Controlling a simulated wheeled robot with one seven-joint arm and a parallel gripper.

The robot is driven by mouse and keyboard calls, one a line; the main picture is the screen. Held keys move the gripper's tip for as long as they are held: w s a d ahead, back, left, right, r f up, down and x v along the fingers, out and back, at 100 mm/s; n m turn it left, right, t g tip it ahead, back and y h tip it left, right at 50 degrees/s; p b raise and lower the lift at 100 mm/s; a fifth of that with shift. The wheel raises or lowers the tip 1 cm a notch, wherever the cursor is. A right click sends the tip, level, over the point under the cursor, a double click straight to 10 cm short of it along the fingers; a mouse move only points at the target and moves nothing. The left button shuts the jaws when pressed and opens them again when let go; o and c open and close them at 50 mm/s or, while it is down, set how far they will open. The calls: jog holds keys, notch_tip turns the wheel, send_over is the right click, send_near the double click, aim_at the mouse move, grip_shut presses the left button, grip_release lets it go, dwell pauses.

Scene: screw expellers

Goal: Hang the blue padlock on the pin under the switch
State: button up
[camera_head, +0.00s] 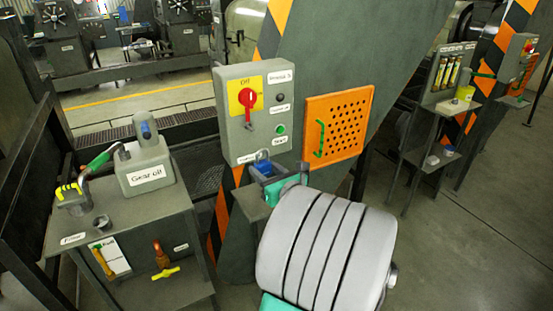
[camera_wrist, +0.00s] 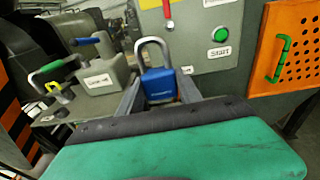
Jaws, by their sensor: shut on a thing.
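The blue padlock (camera_wrist: 160,84) is held upright between the two grey fingers of my gripper (camera_wrist: 159,98), its grey shackle pointing up. In the head view the padlock (camera_head: 263,168) is just below the lower edge of the grey switch box (camera_head: 232,143), partly hidden by my gripper (camera_head: 268,185). The red switch (camera_head: 247,98) sits on a yellow plate on the box, with its handle pointing down. I cannot make out the pin clearly; the shackle overlaps the bottom of the box, and I cannot tell whether they touch.
A green Start button (camera_head: 281,129) is on the box. An orange perforated panel (camera_head: 347,112) with a green handle is to its right. A grey stand (camera_head: 130,213) with a gear oil can (camera_head: 146,166) is on the left. Open floor lies to the right.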

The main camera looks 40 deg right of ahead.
jog(key=s+d+r, duration=0.1)
jog(key=s+d, duration=0.1)
jog(key=d, duration=0.1)
send_near(248, 136)
jog(key=shift+w+a+f+m+h+b, duration=0.2)
jog(key=shift+f+m+h+b, duration=0.1)
jog(key=shift+f+h+b, duration=0.15)
jog(key=shift+w+d, duration=0.1)
jog(key=shift+w, duration=0.15)
dwell(0.5)
jog(key=shift+w+d+p, duration=0.1)
jog(key=shift+w+p, duration=0.25)
jog(key=shift+p, duration=0.1)
jog(key=shift+w+d, duration=0.1)
jog(key=shift+w, duration=0.05)
jog(key=shift+p+x, duration=0.45)
jog(key=shift+x, duration=0.5)
jog(key=shift+w+r, duration=0.1)
jog(key=shift+w, duration=0.25)
jog(key=shift+p+x, duration=0.75)
jog(key=shift+x, duration=0.45)
